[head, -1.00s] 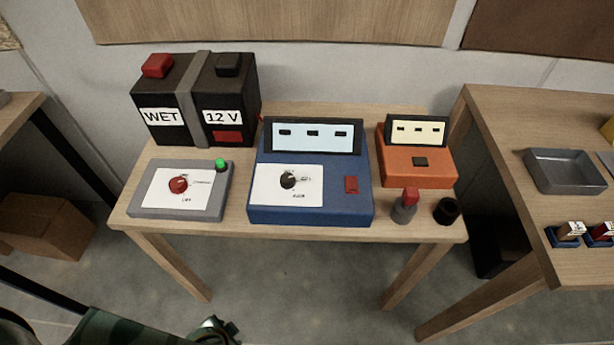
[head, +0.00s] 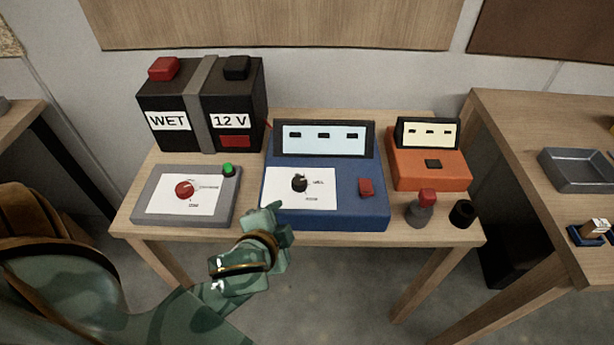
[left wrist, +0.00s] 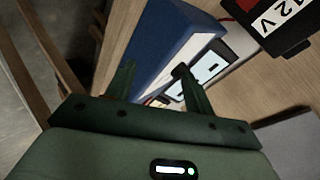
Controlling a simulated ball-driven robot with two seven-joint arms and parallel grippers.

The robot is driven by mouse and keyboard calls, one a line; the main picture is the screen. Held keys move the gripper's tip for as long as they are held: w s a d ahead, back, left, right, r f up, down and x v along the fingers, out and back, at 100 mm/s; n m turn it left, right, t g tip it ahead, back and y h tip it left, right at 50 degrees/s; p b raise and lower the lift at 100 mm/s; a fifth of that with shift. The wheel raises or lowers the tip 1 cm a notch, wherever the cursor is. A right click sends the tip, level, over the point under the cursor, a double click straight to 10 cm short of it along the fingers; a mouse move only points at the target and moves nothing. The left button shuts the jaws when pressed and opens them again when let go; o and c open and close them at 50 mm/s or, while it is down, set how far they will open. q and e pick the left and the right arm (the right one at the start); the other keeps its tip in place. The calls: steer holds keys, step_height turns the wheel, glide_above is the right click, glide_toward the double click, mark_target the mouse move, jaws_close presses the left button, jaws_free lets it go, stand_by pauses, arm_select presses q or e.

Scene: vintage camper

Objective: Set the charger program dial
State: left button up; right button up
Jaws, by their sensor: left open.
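The blue charger (head: 330,207) stands at the front middle of the table, with a pale screen (head: 323,137) and a red switch (head: 366,187). Its black program dial (head: 300,183) sits on a white panel; the small panel lettering is too blurred to read. My left gripper (head: 274,208) is by the charger's front left edge, below and left of the dial, apart from it. In the left wrist view, the open left gripper (left wrist: 153,70) has its two fingers spread in front of the blue charger (left wrist: 165,35) and its white panel. My right gripper is not in view.
A grey box (head: 150,208) with a red dial and green button is left of the charger. A black 12 V battery (head: 200,105) stands behind it. An orange meter (head: 430,172), a red-topped grey post (head: 420,210) and a black post (head: 462,213) stand right.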

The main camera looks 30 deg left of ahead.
arm_select(q)
steer(key=w+d+r+m+t+h, duration=0.45)
steer(key=w+d+r+t, duration=0.3)
steer(key=w+r, duration=0.3)
steer(key=s+d+r+m+g+h, duration=0.1)
steer(key=d+r+m+g+h, duration=0.3)
steer(key=d+r+m+h, duration=0.6)
steer(key=s+d+r+m+g+h, duration=0.2)
steer(key=d+r+m+g+h, duration=0.25)
steer(key=d+m+h, duration=0.7)
steer(key=m+g+y, duration=1)
steer(key=m+y, duration=0.1)
steer(key=y, duration=1.1)
glide_toward(300, 180)
steer(key=f+b, duration=0.1)
steer(key=f, duration=0.2)
steer(key=f+b, duration=0.2)
steer(key=f, duration=0.1)
steer(key=f+b, duration=0.2)
steer(key=f, duration=0.1)
steer(key=shift+s+d, duration=0.2)
steer(key=shift+d, duration=0.05)
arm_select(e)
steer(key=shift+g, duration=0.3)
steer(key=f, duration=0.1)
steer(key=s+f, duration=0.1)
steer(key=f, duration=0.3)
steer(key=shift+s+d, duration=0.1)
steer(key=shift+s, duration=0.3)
